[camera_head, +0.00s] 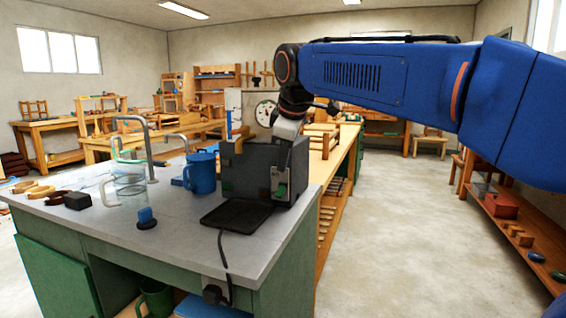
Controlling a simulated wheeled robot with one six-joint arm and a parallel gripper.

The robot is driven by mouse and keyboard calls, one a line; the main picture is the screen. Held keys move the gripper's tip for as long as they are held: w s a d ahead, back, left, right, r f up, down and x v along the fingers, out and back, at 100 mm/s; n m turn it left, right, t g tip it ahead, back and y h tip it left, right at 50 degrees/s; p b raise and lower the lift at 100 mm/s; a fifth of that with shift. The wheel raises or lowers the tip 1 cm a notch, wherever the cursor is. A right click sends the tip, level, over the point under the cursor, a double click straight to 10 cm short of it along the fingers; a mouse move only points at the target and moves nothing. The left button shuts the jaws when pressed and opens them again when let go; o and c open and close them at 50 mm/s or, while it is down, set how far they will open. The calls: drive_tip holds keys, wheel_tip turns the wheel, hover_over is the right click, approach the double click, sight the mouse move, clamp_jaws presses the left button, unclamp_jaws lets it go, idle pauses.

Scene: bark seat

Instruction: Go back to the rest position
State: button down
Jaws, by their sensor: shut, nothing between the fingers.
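My blue arm reaches in from the right, across the top of the picture. My gripper (287,130) points down at its end, just above and behind the top of a dark grey box-shaped appliance (246,168) on the workbench. The gripper's body shows. Its fingertips are small and partly hidden by the appliance, and I see nothing held. The appliance has a panel with a green mark on its right side and a dark flat plate (237,214) in front.
The grey bench top (180,235) holds a blue mug (200,173), a clear jug (130,188), a small blue-topped piece (146,218) and a metal tap. A black cable (223,255) hangs over the front edge. Open floor (400,230) lies to the right, beside a low wooden shelf (505,220).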

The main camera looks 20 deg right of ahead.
drive_tip(key=s+d+f+m, duration=0.3)
drive_tip(key=s+f+m, duration=0.1)
drive_tip(key=s+f, duration=0.5)
drive_tip(key=s+d+f+m, duration=0.3)
drive_tip(key=s+f+m, duration=0.1)
drive_tip(key=s+f, duration=0.6)
drive_tip(key=s+d+f+m+g, duration=0.1)
drive_tip(key=s+d+f+m, duration=0.2)
drive_tip(key=s+f, duration=0.7)
drive_tip(key=shift+s+f+m, duration=0.25)
drive_tip(key=shift+f+m, duration=0.05)
drive_tip(key=shift+m, duration=0.2)
